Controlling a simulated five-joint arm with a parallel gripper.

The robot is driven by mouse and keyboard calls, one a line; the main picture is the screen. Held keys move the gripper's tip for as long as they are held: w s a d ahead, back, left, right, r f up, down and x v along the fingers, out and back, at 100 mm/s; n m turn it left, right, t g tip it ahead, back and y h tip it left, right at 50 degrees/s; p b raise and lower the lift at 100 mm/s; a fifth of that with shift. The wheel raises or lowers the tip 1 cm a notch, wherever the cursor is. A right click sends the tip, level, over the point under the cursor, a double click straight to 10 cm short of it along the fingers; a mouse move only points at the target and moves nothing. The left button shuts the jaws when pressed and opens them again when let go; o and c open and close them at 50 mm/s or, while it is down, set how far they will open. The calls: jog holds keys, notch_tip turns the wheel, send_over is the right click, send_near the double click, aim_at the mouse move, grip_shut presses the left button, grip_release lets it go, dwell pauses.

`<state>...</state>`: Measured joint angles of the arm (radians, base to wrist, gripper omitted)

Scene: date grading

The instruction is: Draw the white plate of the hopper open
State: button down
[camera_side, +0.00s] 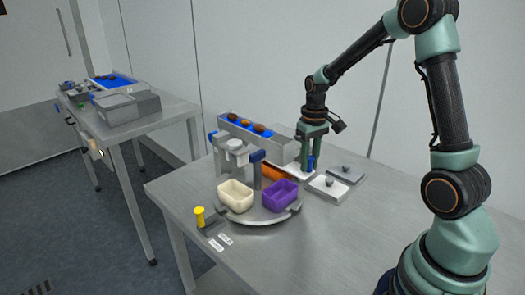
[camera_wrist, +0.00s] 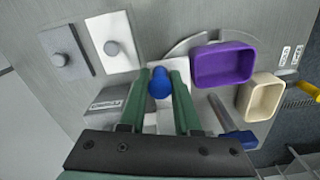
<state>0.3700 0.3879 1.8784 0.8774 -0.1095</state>
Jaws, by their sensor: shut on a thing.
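The hopper (camera_side: 284,151) is a long grey box with a blue channel holding several brown and orange dates. A white plate (camera_side: 297,174) shows low at its right end and carries an upright blue knob (camera_side: 310,163). My gripper (camera_side: 308,160) points down, with its green fingers shut on the blue knob. In the wrist view the knob (camera_wrist: 160,83) sits between the two fingers, and part of the white plate (camera_wrist: 182,66) shows around them. My fingers hide some of the plate, so I cannot tell how far it is drawn out.
A purple bowl (camera_side: 281,194) and a cream bowl (camera_side: 235,195) stand on a round turntable (camera_side: 258,215). Right of my gripper are a white plate with grey knob (camera_side: 326,189) and a grey plate (camera_side: 345,175).

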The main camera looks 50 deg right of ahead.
jog(key=s, duration=0.7)
jog(key=shift+s+r, duration=0.1)
jog(key=c, duration=0.8)
grip_release()
jog(key=shift+o, duration=0.2)
notch_tip(320, 180, up, 12)
